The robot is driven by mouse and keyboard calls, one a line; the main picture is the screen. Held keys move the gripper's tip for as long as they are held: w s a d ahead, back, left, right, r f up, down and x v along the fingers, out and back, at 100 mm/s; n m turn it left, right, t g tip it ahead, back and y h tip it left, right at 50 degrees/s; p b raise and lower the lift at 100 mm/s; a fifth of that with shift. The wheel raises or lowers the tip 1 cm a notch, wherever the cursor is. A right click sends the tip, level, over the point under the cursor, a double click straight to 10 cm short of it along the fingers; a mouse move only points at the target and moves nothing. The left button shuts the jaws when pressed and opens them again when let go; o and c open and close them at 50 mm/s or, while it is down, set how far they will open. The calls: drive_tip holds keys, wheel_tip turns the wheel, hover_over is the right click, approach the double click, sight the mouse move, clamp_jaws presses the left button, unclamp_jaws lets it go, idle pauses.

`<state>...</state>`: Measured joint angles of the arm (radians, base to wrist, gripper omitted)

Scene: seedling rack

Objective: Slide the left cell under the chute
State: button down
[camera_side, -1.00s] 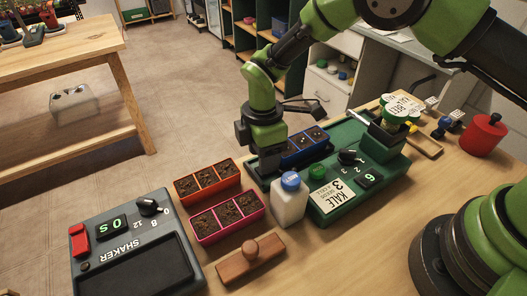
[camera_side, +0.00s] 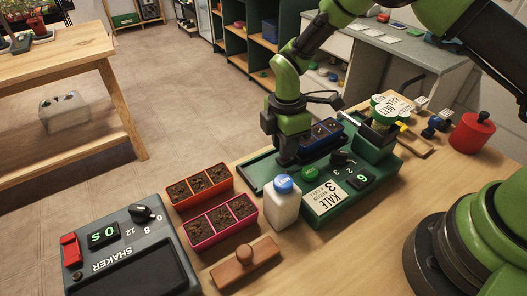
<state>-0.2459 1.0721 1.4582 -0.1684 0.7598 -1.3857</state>
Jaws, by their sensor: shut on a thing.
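The blue cell tray (camera_side: 325,147) lies in the channel of the green seeder (camera_side: 313,208), with dark soil in its visible cells. My gripper (camera_side: 287,160) points down at the tray's left end and is shut on it. The gripper hides that end and the left cell. The chute (camera_side: 378,138) is the green block at the seeder's right, under the round kale-labelled tops. The tray's right end is close to the chute; which cell is under it I cannot tell.
Orange (camera_side: 199,187) and pink (camera_side: 220,221) soil trays stand at left, near the shaker (camera_side: 125,255). A white bottle (camera_side: 283,202) with a blue cap stands in front of my gripper. A wooden stamp (camera_side: 245,265) lies in front. A red pot (camera_side: 471,133) is at right.

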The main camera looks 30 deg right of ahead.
drive_tip(key=shift+d, duration=1)
drive_tip(key=c, duration=1)
unclamp_jaws()
drive_tip(key=r, duration=1)
drive_tip(key=shift+w, duration=0.2)
